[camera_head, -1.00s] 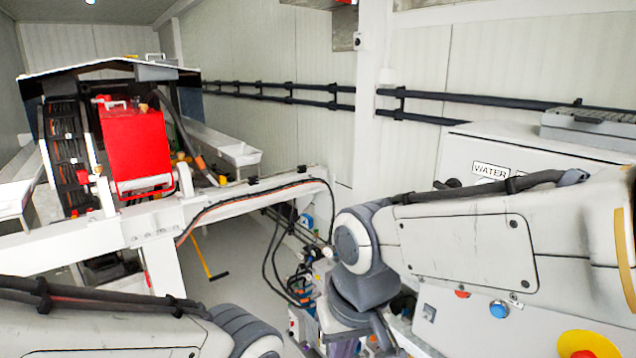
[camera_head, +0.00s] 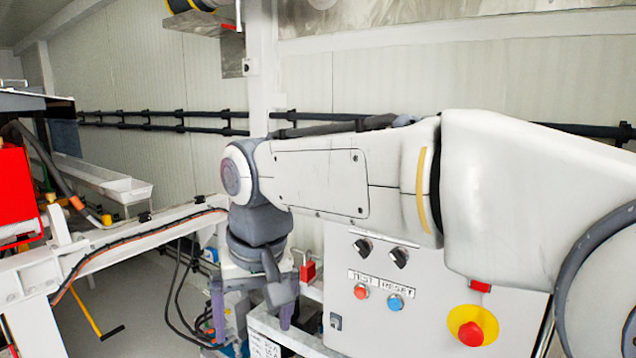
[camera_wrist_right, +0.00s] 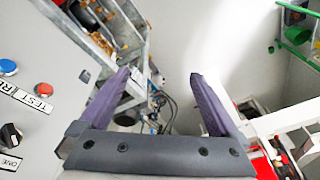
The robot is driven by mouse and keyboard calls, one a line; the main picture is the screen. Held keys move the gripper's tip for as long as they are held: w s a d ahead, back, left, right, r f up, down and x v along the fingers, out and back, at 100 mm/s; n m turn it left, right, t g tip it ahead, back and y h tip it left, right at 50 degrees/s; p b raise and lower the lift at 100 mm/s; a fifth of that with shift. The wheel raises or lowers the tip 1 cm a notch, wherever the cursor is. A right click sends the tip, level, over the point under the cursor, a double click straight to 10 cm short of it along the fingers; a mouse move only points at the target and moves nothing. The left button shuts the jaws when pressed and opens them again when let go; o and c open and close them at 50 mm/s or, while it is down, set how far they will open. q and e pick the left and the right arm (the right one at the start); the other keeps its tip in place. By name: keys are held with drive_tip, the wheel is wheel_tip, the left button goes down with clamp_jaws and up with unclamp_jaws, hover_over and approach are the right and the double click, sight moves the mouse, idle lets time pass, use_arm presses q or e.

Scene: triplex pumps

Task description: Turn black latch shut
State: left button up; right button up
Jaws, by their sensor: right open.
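A small black latch (camera_head: 336,321) is on the lower left edge of the grey control panel (camera_head: 440,310) in the head view. It is small there, and I cannot tell its exact turn. Two black knobs (camera_head: 362,247) (camera_head: 399,257) sit higher on the panel; one black knob (camera_wrist_right: 11,135) shows at the left edge of the right wrist view. My right gripper (camera_head: 250,328) points down, left of the panel and apart from the latch. In the wrist view its purple fingers (camera_wrist_right: 160,75) are spread with nothing between them. My left gripper is out of view.
The panel carries a red button (camera_head: 361,291), a blue button (camera_head: 395,303) and a red emergency stop on yellow (camera_head: 471,327). A white frame beam (camera_head: 140,240) with cables stands left. Hoses and a metal frame are below the gripper. My right arm covers the panel's top.

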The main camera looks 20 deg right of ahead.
drive_tip(key=w+d+r+m+t+h+p, duration=0.1)
drive_tip(key=w+d+r+m, duration=0.3)
drive_tip(key=r, duration=0.4)
drive_tip(key=w+d+r+m+t+h+p, duration=0.1)
drive_tip(key=d+r+m, duration=0.2)
drive_tip(key=d+r, duration=0.35)
drive_tip(key=w+d+r+m+t+h, duration=0.1)
drive_tip(key=w+d+r+m, duration=0.3)
drive_tip(key=r, duration=0.4)
drive_tip(key=s+x, duration=0.1)
drive_tip(key=x, duration=0.8)
drive_tip(key=shift+d+f+b, duration=0.2)
drive_tip(key=shift+f+b, duration=0.15)
drive_tip(key=shift+s, duration=0.1)
